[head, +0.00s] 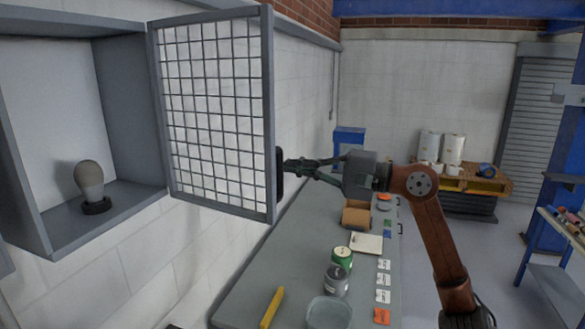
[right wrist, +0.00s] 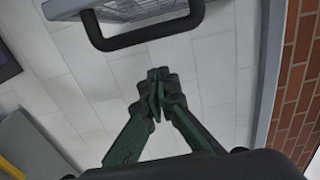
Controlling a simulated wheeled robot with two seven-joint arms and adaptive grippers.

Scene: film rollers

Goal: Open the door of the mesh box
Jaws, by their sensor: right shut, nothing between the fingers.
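The mesh box (head: 125,95) is a grey wall cabinet at the left of the head view. Its mesh door (head: 215,110) stands swung out wide, so the inside shows. A dark bulb-shaped thing (head: 89,182) stands on the box floor. The door's black handle (head: 280,174) is on its free edge; it also shows in the right wrist view (right wrist: 145,38). My right gripper (head: 287,167) is shut and empty. Its fingertips (right wrist: 158,78) lie close to the handle in the head view; the wrist view shows them apart from the bar. My left gripper is not in view.
A long grey bench (head: 265,265) runs below, with cans (head: 342,260), a yellow bar (head: 272,307), a clear tub (head: 329,313) and a brown box (head: 356,215).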

